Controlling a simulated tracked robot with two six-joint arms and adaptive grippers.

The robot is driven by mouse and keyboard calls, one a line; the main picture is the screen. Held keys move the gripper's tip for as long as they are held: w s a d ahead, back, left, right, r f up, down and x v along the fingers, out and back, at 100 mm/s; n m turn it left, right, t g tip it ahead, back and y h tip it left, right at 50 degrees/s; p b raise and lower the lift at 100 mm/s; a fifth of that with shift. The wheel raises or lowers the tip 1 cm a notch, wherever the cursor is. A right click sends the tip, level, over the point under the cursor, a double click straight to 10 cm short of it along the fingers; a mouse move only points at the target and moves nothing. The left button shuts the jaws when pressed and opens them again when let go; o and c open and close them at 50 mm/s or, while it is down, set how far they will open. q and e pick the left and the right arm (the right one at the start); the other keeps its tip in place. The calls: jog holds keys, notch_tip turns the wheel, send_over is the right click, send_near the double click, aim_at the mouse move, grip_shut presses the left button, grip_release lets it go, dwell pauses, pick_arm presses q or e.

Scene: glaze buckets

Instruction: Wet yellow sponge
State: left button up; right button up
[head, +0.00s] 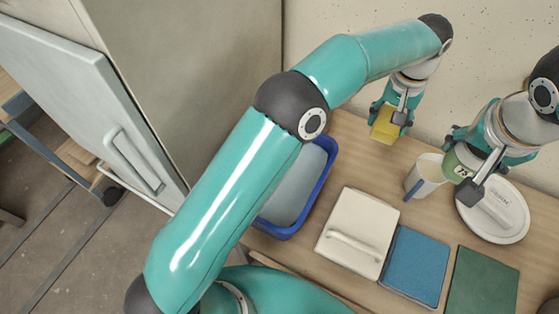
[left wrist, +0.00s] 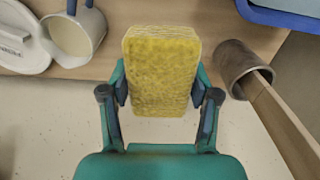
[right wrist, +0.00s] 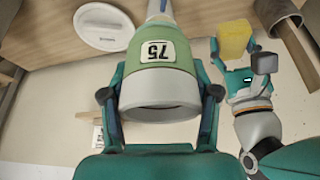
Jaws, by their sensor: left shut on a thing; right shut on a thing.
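The yellow sponge (head: 383,128) is held above the table's back edge by my left gripper (head: 392,112). In the left wrist view the sponge (left wrist: 160,72) stands upright between both fingers. My right gripper (head: 468,168) is shut on a green-banded container (right wrist: 160,60) with a pale rim and a number label. In the head view this container (head: 458,160) is right beside a white mug (head: 422,178) with a blue strip. The mug also shows in the left wrist view (left wrist: 75,38). The blue tub (head: 284,234) with a grey inside is partly hidden by my left arm.
A white round lid (head: 510,227) lies at the right. A cream lidded box (head: 368,222), a blue pad (head: 418,265) and a green pad (head: 483,283) lie in front. A brown cylinder (left wrist: 232,60) with a wooden bar stands beside the sponge in the left wrist view.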

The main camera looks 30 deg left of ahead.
dwell(0.4)
